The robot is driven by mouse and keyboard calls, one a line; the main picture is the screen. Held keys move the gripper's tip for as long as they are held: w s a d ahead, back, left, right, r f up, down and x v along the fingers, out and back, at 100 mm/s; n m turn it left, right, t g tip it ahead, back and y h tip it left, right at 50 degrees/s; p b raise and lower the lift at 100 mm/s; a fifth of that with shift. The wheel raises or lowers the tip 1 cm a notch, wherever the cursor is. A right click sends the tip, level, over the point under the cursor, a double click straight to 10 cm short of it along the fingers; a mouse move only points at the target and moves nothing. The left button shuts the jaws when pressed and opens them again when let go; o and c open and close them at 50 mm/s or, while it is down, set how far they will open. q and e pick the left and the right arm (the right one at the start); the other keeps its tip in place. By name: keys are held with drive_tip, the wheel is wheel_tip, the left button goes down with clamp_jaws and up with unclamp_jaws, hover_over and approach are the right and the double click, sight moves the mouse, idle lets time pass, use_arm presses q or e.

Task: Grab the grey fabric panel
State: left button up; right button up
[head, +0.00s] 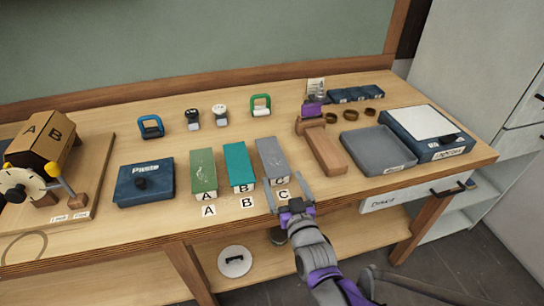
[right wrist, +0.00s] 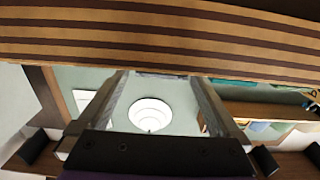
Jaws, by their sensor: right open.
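The grey fabric panel (head: 272,157) lies on the wooden table as the rightmost of three long panels, marked C at its near end. A teal panel (head: 239,166) marked B and a green panel (head: 203,172) marked A lie to its left. My right gripper (head: 287,188) is open at the table's front edge, just in front of the grey panel's near end. Its fingers are spread with nothing between them. In the right wrist view the open fingers (right wrist: 158,78) point toward a striped wooden edge (right wrist: 160,42); the grey panel cannot be made out there. My left gripper is not in view.
A wooden hammer-shaped piece (head: 325,150) and a grey tray (head: 377,151) lie right of the grey panel. A blue Paste box (head: 145,184) stands left of the panels. A drawer (head: 412,192) is under the table's right end.

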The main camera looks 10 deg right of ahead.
sight(272, 156)
drive_tip(key=w, duration=0.4)
drive_tip(key=shift+w+a, duration=0.2)
drive_tip(key=shift+w, duration=0.2)
